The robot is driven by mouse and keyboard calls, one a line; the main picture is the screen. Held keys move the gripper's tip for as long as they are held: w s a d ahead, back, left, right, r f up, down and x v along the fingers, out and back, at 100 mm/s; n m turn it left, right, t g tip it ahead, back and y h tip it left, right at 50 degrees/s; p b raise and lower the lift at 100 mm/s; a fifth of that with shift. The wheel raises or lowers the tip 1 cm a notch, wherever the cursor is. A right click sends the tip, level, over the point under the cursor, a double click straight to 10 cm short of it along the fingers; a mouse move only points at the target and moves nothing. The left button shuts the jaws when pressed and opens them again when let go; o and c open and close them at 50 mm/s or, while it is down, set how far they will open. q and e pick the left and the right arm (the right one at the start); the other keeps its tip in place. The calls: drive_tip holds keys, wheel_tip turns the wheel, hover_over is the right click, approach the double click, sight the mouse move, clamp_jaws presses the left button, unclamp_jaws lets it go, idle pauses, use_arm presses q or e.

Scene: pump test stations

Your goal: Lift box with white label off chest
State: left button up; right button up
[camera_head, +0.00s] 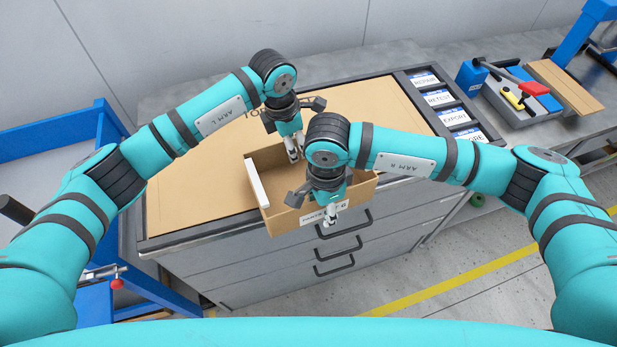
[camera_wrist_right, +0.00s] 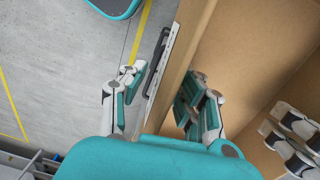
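The open cardboard box (camera_head: 282,221) with a white label (camera_head: 312,217) on its front wall sits at the front of the grey drawer chest (camera_head: 190,263). A white strip (camera_head: 258,184) runs along its left side. My right gripper (camera_head: 331,214) points down at the front wall. In the right wrist view my right gripper (camera_wrist_right: 160,98) is open, one finger outside that wall and one inside, with gaps visible. My left gripper (camera_head: 294,148) points down at the box's far side. Its fingertips also show in the right wrist view (camera_wrist_right: 293,140); their grip on the wall is unclear.
A tan sheet (camera_head: 190,185) with partly hidden lettering covers the chest top. A rack of labelled bins (camera_head: 437,98) stands along its right side. A bench with a tool tray (camera_head: 512,105) is further right. A blue frame (camera_head: 50,140) stands left. The left chest top is clear.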

use_arm(q)
clamp_jaws()
use_arm(e)
clamp_jaws()
